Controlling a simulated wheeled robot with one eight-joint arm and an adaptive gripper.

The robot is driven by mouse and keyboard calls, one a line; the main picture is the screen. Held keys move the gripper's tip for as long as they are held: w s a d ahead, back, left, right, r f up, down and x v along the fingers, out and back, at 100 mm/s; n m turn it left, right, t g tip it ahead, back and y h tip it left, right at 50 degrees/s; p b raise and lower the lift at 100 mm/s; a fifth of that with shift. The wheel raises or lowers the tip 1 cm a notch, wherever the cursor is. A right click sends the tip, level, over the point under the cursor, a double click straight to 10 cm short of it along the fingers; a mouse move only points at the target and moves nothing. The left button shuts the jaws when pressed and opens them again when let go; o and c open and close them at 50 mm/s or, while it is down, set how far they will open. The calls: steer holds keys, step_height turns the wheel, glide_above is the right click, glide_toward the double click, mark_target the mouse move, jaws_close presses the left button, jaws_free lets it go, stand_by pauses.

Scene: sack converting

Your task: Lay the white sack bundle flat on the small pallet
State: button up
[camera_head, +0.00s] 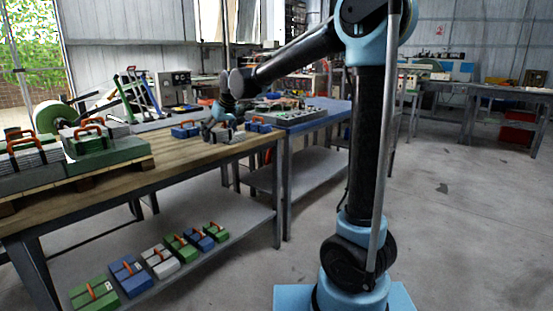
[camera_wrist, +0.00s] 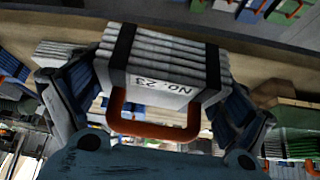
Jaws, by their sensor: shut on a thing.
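The white sack bundle (camera_wrist: 165,65) fills the middle of the wrist view. It is a stack of pale sacks with dark straps, an orange handle (camera_wrist: 150,128) and a "NO. 23" label. My gripper (camera_wrist: 160,82) has one finger on each side of it and is shut on it. In the head view my gripper (camera_head: 213,126) is at the far part of the wooden table, with the bundle (camera_head: 222,136) partly hidden below it. I cannot tell whether the bundle touches the tabletop. A slatted wooden pallet (camera_head: 125,164) at the table's left carries green and white bundles.
Blue bundles (camera_head: 185,131) stand beside my gripper on the wooden table (camera_head: 180,158). Several green, blue and white bundles lie in a row on the lower shelf (camera_head: 238,222). A blue-topped table (camera_head: 310,115) adjoins at the right. The table between pallet and gripper looks clear.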

steer(key=w+d+f+m+h, duration=0.1)
steer(key=w+d+f+m, duration=0.2)
steer(key=d, duration=0.4)
steer(key=w+d+f+m+t+h, duration=0.1)
steer(key=w+d+f, duration=0.2)
steer(key=w+d, duration=0.3)
steer(key=w+d+f+m+h, duration=0.1)
steer(key=w+d+f+m, duration=0.25)
steer(key=d, duration=0.45)
steer(key=w+d+f+m+h, duration=0.15)
steer(key=d+f, duration=0.25)
steer(key=d, duration=0.7)
steer(key=w+d+f+m+h, duration=0.1)
steer(key=d+f+m+h, duration=0.2)
steer(key=d, duration=0.7)
steer(key=s+f+n+t+y, duration=0.1)
steer(key=s+f+n+y, duration=0.2)
steer(key=f, duration=1)
steer(key=shift+d, duration=0.2)
